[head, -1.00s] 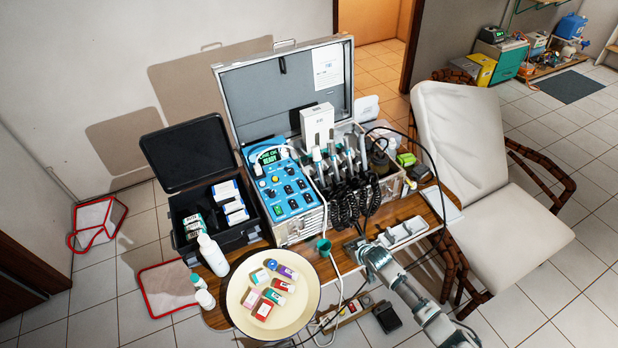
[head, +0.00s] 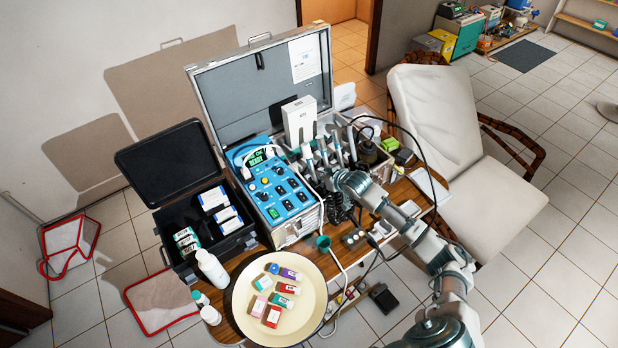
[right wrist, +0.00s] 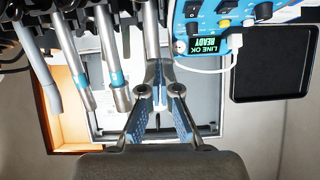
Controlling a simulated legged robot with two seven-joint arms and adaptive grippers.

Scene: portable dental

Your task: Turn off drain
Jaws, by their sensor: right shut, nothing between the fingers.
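The display (right wrist: 205,47) reads "LINE OK READY" in the right wrist view. I cannot make out which switch is the drain's. My right gripper (head: 326,180) is to the right of the panel, over the handpieces, and apart from the panel. In the right wrist view its fingers (right wrist: 159,88) are shut with nothing between them. My left gripper is not in view.
Handpieces (right wrist: 118,85) with coiled hoses crowd the space beside the panel. A white cable (right wrist: 212,71) crosses the panel's edge. A black case (head: 185,238) stands at left, a round cream tray (head: 248,318) in front. A white chair (head: 440,110) stands at right.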

